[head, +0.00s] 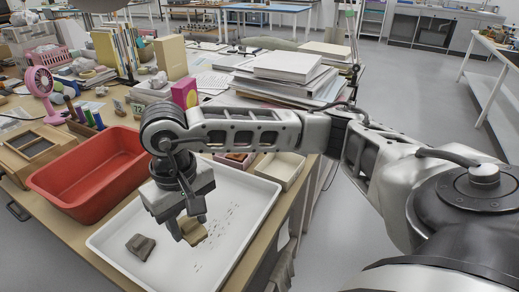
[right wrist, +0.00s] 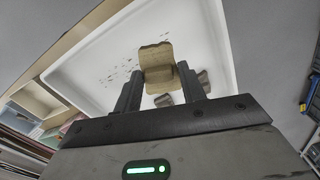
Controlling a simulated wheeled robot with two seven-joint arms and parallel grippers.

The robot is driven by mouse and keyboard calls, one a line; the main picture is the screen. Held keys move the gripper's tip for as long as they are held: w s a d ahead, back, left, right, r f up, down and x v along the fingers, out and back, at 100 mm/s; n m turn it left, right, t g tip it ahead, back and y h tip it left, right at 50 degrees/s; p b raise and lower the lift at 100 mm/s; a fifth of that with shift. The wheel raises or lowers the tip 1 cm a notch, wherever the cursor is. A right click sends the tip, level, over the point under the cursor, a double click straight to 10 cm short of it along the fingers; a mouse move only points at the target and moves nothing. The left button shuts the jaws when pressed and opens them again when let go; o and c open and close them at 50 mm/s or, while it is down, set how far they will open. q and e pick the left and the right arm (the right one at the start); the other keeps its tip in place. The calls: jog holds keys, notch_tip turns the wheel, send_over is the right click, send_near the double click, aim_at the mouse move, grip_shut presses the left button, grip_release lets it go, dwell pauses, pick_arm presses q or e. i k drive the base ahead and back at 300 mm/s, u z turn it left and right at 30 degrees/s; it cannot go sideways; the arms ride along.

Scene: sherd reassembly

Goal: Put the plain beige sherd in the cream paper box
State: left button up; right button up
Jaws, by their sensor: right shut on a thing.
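The plain beige sherd (head: 194,232) is between the fingers of my right gripper (head: 192,226), over the white tray. In the right wrist view the beige sherd (right wrist: 157,62) stands out past the fingertips of the shut gripper (right wrist: 160,88). I cannot tell whether its lower edge touches the tray. The cream paper box (head: 277,179) sits right of the tray, beyond the gripper, and looks empty; part of it shows at the left of the right wrist view (right wrist: 36,96). My left gripper is out of view.
The white tray (head: 112,240) holds a grey-brown sherd (head: 140,246) at its left and dark crumbs (head: 212,240). The wrist view shows two smaller pieces (right wrist: 204,80) (right wrist: 164,100). A red tub (head: 60,178) stands left. Stacked papers (head: 285,68) lie behind the boxes.

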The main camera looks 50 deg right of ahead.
aim_at(281, 174)
jog(key=u, duration=2.5)
jog(key=k, duration=1.15)
jog(key=z, duration=2.1)
